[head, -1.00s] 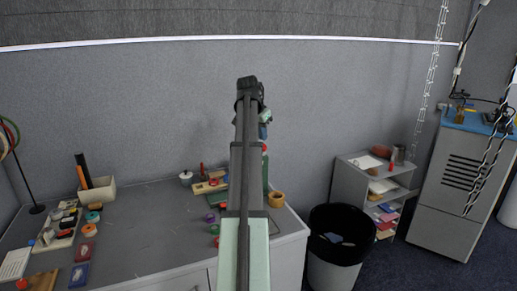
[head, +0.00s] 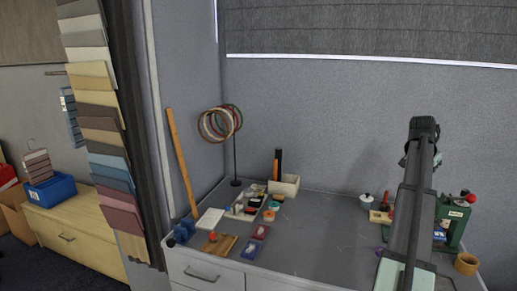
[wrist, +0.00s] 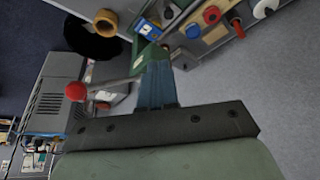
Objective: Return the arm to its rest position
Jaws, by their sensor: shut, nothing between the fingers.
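My arm (head: 412,205) rises from the bottom right of the head view, with its dark top joint (head: 425,127) highest, above the right end of the table. My gripper (wrist: 155,72) shows in the wrist view as blue fingers closed together, with nothing held. In the head view I cannot make out the fingers; the arm hides that area. In the wrist view a green device with a red-knobbed lever (wrist: 75,91) lies beyond the fingers; I cannot tell how near.
The grey table (head: 320,235) has a bare middle. A green press (head: 453,222) and a tan roll (head: 466,263) stand at its right end. At its left are a ring stand (head: 235,155), a white holder (head: 284,186) and small trays. A dark bin (wrist: 92,38) shows in the wrist view.

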